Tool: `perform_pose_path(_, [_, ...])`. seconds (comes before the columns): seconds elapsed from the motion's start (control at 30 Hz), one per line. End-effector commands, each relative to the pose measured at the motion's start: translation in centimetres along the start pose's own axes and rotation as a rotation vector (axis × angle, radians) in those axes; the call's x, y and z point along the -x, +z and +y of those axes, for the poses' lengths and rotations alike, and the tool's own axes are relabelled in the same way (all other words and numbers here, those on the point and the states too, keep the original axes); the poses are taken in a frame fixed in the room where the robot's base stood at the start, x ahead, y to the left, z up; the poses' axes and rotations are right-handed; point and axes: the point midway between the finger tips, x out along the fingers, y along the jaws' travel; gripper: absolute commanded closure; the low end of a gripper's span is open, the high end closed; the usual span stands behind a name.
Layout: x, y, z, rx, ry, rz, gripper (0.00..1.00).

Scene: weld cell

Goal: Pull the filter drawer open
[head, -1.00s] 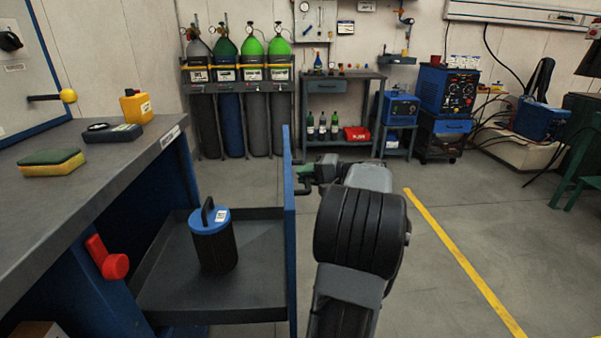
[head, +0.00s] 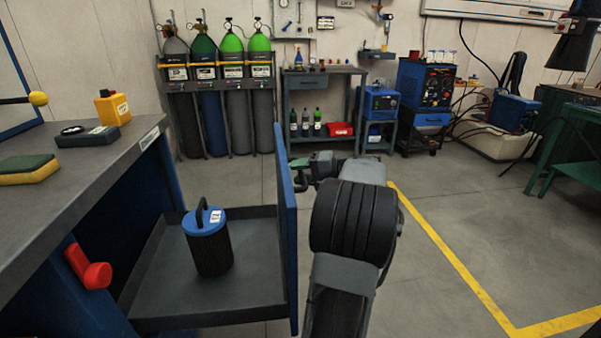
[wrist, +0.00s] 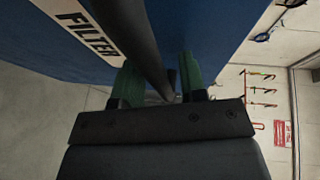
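The filter drawer (head: 255,262) stands well out from the blue workbench on the left. It is a dark tray with a tall blue front panel (head: 287,225). A black cylindrical filter with a blue top (head: 208,250) stands upright in it. In the wrist view the front panel carries a white FILTER label (wrist: 88,28). In the head view my gripper (head: 316,166) is at the panel's outer side, partly hidden by my wrist.
A red lever (head: 90,270) sticks out from the bench by the drawer. Open floor with a yellow line (head: 450,255) lies to the right. Gas cylinders (head: 232,110) stand behind.

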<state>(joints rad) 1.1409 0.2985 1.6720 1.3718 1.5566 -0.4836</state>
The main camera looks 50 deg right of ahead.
Motion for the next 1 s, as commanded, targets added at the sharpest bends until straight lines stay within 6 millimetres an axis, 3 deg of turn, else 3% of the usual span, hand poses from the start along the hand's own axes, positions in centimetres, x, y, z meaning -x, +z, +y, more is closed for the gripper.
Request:
perform_pose_path(0.37, [0.8, -0.1, -0.1, 0.000, 0.000, 0.005, 0.58])
perform_pose_path(0.8, [9.2, -0.1, -0.2, -0.002, 0.000, 0.006, 0.58])
perform_pose_path(1.0, [12.2, 0.0, -0.1, 0.000, -0.001, 0.004, 0.58])
